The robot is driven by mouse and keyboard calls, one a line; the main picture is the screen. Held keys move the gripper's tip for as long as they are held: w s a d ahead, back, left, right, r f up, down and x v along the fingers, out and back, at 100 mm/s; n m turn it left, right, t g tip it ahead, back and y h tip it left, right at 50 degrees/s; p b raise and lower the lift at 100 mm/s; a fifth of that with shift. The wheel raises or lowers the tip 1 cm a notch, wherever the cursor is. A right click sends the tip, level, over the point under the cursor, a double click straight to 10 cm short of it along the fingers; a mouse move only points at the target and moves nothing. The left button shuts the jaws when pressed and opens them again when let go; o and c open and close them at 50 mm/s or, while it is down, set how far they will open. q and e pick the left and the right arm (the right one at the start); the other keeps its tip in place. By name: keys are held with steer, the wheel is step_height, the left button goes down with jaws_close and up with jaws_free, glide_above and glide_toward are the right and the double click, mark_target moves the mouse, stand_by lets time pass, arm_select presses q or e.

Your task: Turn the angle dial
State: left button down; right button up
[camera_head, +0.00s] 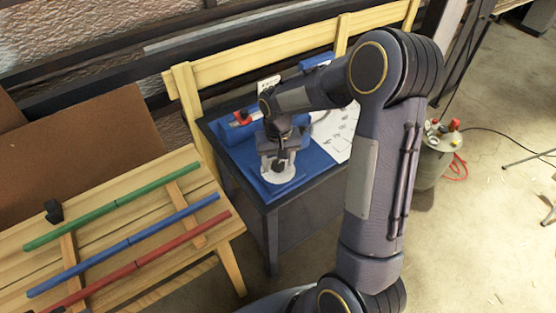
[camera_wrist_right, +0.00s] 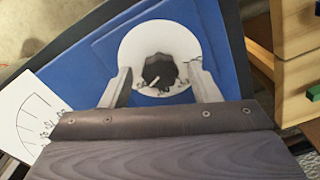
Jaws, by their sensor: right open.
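The angle dial is a white disc (camera_wrist_right: 150,36) with a dark knob (camera_wrist_right: 158,72) at its middle and a small white mark on the knob. It sits on a blue panel (camera_wrist_right: 218,25) on the dark table. In the head view, part of the white disc (camera_head: 284,176) shows below my right gripper (camera_head: 279,164). In the wrist view, the fingers of my right gripper (camera_wrist_right: 160,78) are open, one on each side of the knob. I cannot tell whether they touch it. My left gripper is not in view.
A wooden bench (camera_head: 140,188) at left carries a green lath (camera_head: 110,206), a blue lath (camera_head: 120,246) and a red lath (camera_head: 150,258). A white sheet with drawn marks (camera_head: 338,130) lies at the table's right. A small red part (camera_head: 242,117) is at the table's back left.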

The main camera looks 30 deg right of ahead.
steer(key=shift+c, duration=0.3)
steer(key=c, duration=0.9)
steer(key=shift+c, duration=0.2)
steer(key=shift+n, duration=0.3)
steer(key=n, duration=0.4)
steer(key=shift+p, duration=0.35)
steer(key=shift+n, duration=2)
steer(key=o, duration=1)
